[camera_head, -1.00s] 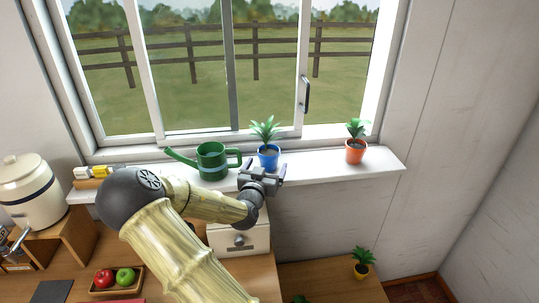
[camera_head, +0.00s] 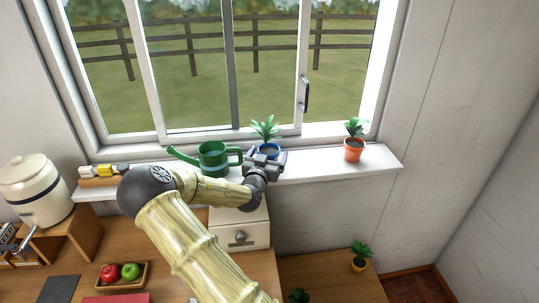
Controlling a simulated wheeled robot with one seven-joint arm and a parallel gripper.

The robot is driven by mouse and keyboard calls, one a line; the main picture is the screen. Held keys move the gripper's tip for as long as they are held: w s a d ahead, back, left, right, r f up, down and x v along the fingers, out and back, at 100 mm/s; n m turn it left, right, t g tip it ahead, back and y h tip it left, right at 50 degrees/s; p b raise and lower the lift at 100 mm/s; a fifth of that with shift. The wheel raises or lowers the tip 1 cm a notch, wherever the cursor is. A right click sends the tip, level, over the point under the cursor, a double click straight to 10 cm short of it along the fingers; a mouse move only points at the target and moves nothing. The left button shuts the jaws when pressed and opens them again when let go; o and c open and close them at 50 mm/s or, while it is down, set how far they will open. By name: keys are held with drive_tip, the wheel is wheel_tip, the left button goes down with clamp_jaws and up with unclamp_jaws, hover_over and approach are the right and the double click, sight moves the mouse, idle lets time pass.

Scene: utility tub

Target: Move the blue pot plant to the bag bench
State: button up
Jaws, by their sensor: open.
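The blue pot plant (camera_head: 267,149) stands upright on the white window sill, between the green watering can and the orange pot plant. My gripper (camera_head: 266,159) is open at the front of the blue pot, with its fingers at either side of it. The gripper hides the pot's lower part, and I cannot tell whether the fingers touch it. Below the sill at the right is a low wooden bench (camera_head: 325,279) with a yellow pot plant (camera_head: 359,257) on it; I cannot tell whether this is the bag bench.
A green watering can (camera_head: 213,158) stands close left of the blue pot. An orange pot plant (camera_head: 354,142) stands to the right on the sill (camera_head: 325,168).

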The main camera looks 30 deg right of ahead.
sight(268, 152)
drive_tip(key=shift+c, duration=0.4)
drive_tip(key=c, duration=1.3)
drive_tip(key=shift+o, duration=0.2)
drive_tip(key=shift+r, duration=0.15)
wheel_tip(268, 152, up, 10)
drive_tip(key=b, duration=0.3)
